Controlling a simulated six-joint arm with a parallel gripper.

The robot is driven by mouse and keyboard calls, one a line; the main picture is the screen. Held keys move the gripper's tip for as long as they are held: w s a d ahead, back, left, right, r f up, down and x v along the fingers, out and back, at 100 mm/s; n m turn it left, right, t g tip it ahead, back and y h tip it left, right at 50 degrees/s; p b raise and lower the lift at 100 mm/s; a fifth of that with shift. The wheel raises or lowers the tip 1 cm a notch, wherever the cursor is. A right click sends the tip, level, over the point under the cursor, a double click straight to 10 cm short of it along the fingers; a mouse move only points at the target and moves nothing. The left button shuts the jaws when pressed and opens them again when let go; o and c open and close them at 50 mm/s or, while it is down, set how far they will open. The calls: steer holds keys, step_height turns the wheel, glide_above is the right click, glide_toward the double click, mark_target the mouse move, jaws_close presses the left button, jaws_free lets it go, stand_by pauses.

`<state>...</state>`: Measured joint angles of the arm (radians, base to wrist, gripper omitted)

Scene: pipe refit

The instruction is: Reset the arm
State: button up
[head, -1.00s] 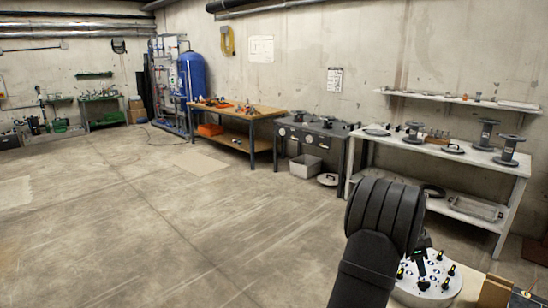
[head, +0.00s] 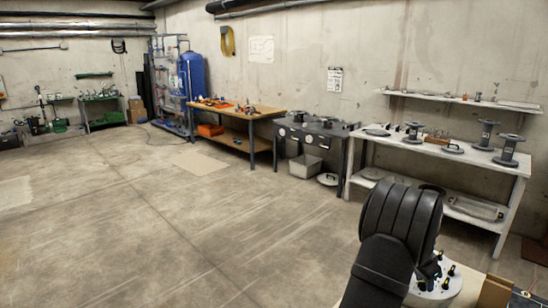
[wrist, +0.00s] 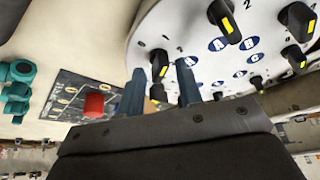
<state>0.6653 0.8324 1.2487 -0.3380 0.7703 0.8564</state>
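My gripper (wrist: 161,78) shows in the wrist view with its two blue-grey fingers apart and nothing visibly held between them. Beyond the fingers is a white round plate (wrist: 178,22) with blue oval labels and several black knobs with yellow marks. One black knob (wrist: 160,62) shows in the gap between the fingers; I cannot tell how close it is. In the head view my arm is in front at the lower right and hides most of the gripper. The white plate (head: 424,299) shows partly behind it.
A white workbench (head: 470,163) with flanged spools stands behind my arm. A wooden bench (head: 240,112) stands farther back. The floor at left is clear.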

steer(key=shift+s+d+n+t+y, duration=0.1)
steer(key=shift+n+t+y, duration=0.3)
steer(key=shift+n, duration=1.05)
steer(key=shift+s+n+t+y, duration=0.1)
steer(key=shift+n+t, duration=0.5)
steer(key=shift+n, duration=0.85)
steer(key=shift+v, duration=2.25)
steer(key=shift+o, duration=0.2)
steer(key=o, duration=0.4)
steer(key=shift+o, duration=0.2)
steer(key=s+d+r+n+t+y, duration=0.1)
steer(key=s+r+n+y, duration=0.15)
steer(key=r+n, duration=0.3)
steer(key=s+d+r+n+y, duration=0.1)
steer(key=s+r+n, duration=0.25)
steer(key=r, duration=0.25)
steer(key=x, duration=1.1)
steer(key=w+x, duration=0.1)
steer(key=x, duration=0.5)
steer(key=shift+a+r, duration=0.1)
